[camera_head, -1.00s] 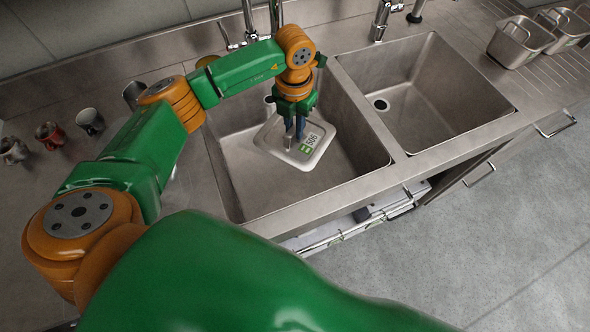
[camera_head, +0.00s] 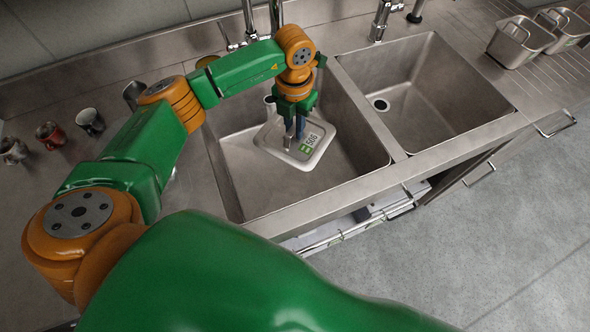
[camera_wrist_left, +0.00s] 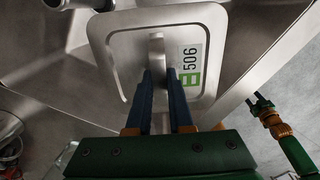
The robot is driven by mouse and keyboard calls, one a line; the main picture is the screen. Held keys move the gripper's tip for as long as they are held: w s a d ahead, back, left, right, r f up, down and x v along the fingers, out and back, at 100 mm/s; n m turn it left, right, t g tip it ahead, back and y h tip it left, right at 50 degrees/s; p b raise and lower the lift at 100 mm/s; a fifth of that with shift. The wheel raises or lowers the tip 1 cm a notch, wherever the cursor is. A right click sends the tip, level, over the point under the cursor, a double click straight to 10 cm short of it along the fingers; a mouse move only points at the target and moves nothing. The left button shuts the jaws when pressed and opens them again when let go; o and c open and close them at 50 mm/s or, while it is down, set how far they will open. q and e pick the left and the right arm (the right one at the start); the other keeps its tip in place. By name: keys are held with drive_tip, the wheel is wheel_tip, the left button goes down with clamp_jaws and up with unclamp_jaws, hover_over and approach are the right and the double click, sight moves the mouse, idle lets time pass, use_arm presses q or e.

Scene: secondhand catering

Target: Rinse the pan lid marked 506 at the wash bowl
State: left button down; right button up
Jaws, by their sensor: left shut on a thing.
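The pan lid marked 506 (camera_head: 318,152) is a grey, rounded square with a white and green label. My left gripper (camera_head: 291,138) is shut on the lid's handle and holds it inside the left sink basin (camera_head: 262,187), which is the wash bowl. In the left wrist view the lid (camera_wrist_left: 125,50) fills the upper middle, its label upright at the right. The left fingers (camera_wrist_left: 165,80) are on either side of the handle there. Whether the lid touches the basin floor I cannot tell.
A second basin (camera_head: 440,95) at the right is empty. Taps (camera_head: 380,18) stand behind the basins. Metal containers (camera_head: 520,42) sit on the ribbed drainboard at the far right. Several mugs (camera_head: 90,121) stand on the counter at the left. A drawer (camera_head: 350,228) below the counter is partly open.

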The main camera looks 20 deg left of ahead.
sight(294, 127)
idle(0.5)
use_arm(q)
wheel_tip(294, 127, up, 4)
drive_tip(key=p, duration=0.3)
drive_tip(key=shift+r, duration=0.15)
idle(0.4)
